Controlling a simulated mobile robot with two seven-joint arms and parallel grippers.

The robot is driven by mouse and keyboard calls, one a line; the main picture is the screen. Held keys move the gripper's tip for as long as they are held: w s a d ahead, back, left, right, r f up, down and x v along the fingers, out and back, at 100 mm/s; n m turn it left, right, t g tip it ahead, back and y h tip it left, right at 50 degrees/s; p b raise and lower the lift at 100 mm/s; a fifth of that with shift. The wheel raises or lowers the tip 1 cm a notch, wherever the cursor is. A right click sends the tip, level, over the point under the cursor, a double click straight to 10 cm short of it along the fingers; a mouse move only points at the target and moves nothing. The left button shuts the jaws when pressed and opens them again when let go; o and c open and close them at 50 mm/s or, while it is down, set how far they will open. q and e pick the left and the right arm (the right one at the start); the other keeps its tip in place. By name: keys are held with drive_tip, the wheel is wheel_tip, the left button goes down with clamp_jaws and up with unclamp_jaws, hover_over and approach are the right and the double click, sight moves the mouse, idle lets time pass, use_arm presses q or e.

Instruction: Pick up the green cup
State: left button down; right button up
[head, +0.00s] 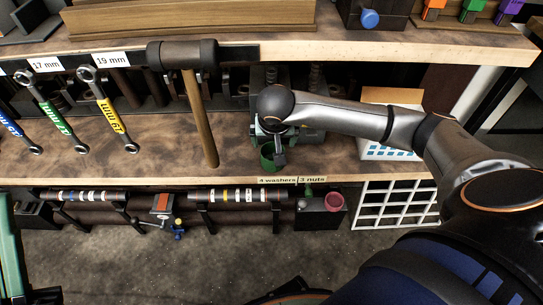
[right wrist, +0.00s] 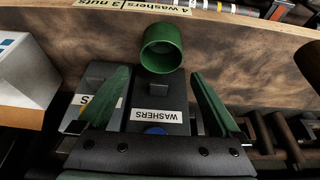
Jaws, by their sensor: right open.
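The green cup (right wrist: 162,48) stands on the wooden shelf near its front edge, with its open mouth showing in the right wrist view. In the head view the cup (head: 267,157) is partly hidden by my right gripper (head: 279,148). In the right wrist view my right gripper (right wrist: 161,74) is open, with its two green fingers spread. The cup lies just beyond the fingertips, roughly centred between them, and nothing is held. My left gripper is not in view.
Bins labelled washers (right wrist: 158,116) stand under the gripper. A white box (right wrist: 22,75) stands to one side. A hammer (head: 198,110) hangs left of the cup, beside several wrenches (head: 107,105).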

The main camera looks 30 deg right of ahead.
sight(274, 146)
drive_tip(key=x, duration=0.3)
drive_tip(key=shift+f+b, duration=0.15)
drive_tip(key=shift+b, duration=0.15)
drive_tip(key=b+x, duration=0.1)
drive_tip(key=x, duration=0.3)
drive_tip(key=shift+s+a+f+b, duration=0.15)
drive_tip(key=shift+f+b, duration=0.2)
drive_tip(key=shift+b, duration=0.05)
drive_tip(key=shift+w+f, duration=0.25)
drive_tip(key=shift+f, duration=0.1)
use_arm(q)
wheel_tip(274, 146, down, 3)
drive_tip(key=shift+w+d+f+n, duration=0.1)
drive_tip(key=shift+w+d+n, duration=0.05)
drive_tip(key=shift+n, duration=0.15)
use_arm(e)
drive_tip(key=shift+r, duration=0.1)
drive_tip(key=c, duration=1.2)
